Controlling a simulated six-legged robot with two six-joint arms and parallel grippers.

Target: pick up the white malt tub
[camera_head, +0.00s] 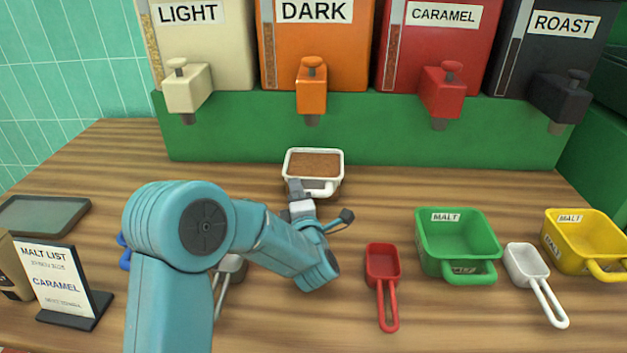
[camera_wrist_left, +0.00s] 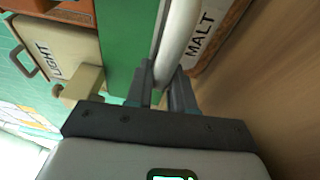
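The white malt tub (camera_head: 288,166), filled with brown malt, is by the green dispenser base, below the orange DARK dispenser. Its handle points toward me. My left gripper (camera_head: 302,202) is at this handle, and my arm covers the area in front. In the left wrist view the white handle (camera_wrist_left: 179,35) lies between the two fingers of my left gripper (camera_wrist_left: 162,85), which look closed against its sides. Part of the tub's wall with the word MALT (camera_wrist_left: 201,36) shows beside it. Whether the tub is off the counter is hard to tell. My right gripper is not in view.
A green malt tub (camera_head: 430,240), yellow malt tub (camera_head: 567,247), red scoop (camera_head: 382,262) and white scoop (camera_head: 526,264) lie to the right. A malt list sign (camera_head: 58,280) and grey tray (camera_head: 40,218) are at left. Dispenser spouts overhang the back.

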